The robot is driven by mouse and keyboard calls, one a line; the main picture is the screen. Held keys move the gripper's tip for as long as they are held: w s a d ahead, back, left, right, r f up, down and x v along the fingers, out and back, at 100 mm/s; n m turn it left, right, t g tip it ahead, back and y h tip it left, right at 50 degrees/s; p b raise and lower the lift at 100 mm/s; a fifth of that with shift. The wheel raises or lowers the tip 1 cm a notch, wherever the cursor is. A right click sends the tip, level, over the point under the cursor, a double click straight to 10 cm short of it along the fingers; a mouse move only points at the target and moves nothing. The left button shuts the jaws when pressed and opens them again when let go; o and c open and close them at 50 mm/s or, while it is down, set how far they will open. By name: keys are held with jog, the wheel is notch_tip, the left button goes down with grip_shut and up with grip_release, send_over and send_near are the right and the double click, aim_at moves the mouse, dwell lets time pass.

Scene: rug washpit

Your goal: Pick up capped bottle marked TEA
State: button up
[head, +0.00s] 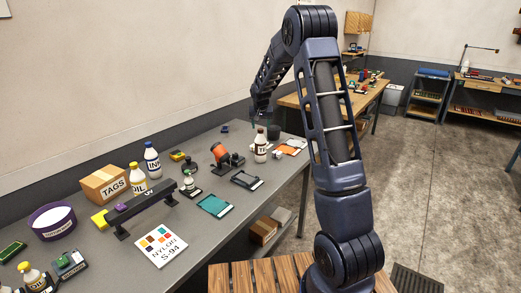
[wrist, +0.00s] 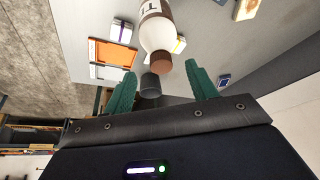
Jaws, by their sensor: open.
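A white bottle with a brown cap (head: 260,148) stands upright near the far end of the grey bench in the head view. In the wrist view the bottle (wrist: 154,32) shows its brown cap and a label whose first letter looks like T; the rest is cut off. My gripper (wrist: 160,69) is open, with its green fingers spread apart. The brown cap appears between the fingertips, and I see no contact. In the head view my gripper is small at the end of the arm, above the bench near the bottle.
A dark cup (head: 273,132) stands just behind the bottle; it also shows in the wrist view (wrist: 150,86). An orange-and-white card (head: 292,146) lies to its right. Other bottles stand farther left.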

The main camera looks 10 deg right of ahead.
aim_at(260, 129)
jog(key=x, duration=0.5)
jog(key=shift+a+r, duration=0.1)
grip_shut()
